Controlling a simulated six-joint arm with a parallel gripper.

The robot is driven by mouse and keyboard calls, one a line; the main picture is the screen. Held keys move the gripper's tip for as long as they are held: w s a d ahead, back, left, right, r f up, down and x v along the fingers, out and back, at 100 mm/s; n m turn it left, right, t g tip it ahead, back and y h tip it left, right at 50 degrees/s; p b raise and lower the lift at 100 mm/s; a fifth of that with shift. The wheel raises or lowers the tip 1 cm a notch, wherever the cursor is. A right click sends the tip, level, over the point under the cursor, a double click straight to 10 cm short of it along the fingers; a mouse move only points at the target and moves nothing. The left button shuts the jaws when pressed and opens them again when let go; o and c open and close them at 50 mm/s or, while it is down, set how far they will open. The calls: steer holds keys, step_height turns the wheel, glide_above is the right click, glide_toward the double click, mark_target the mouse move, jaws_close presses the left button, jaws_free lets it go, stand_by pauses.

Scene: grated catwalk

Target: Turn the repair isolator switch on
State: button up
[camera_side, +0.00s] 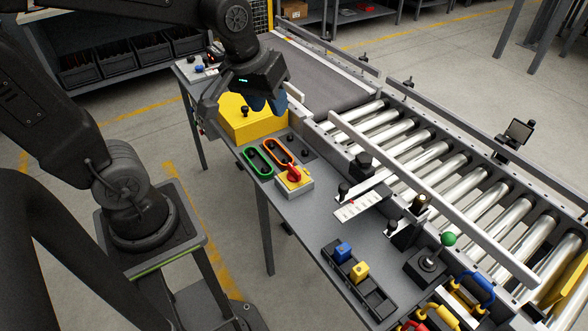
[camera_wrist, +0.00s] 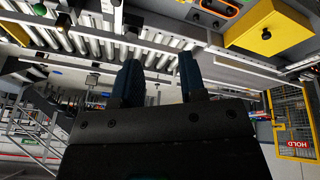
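The isolator switch (camera_side: 294,179) is a grey box with a yellow face and a red rotary handle, on the grey bench in the side view. The handle lies diagonally across the face; I cannot read any on or off marking. My gripper (camera_side: 265,102) is raised above and behind the switch, over the yellow box, apart from the switch. Its two blue fingers also show in the wrist view (camera_wrist: 162,72), spread with an empty gap between them. The switch is not clearly visible in the wrist view.
A yellow box (camera_side: 246,122) with a black knob stands behind the switch. Green (camera_side: 257,162) and orange (camera_side: 279,151) oval frames lie next to the switch. A roller conveyor (camera_side: 440,170) with a rail runs to the right. A tray (camera_side: 372,296) with blue and yellow blocks is nearer.

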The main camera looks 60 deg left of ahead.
steer(key=w+a+f+n+g, duration=0.2)
steer(key=w+a+f+n, duration=0.2)
steer(key=w+f+n, duration=0.25)
steer(key=n+g, duration=0.2)
steer(key=n, duration=0.4)
glide_toward(294, 168)
step_height(294, 168, down, 10)
steer(key=shift+s+a+f, duration=0.1)
steer(key=shift+c, duration=0.2)
jaws_close()
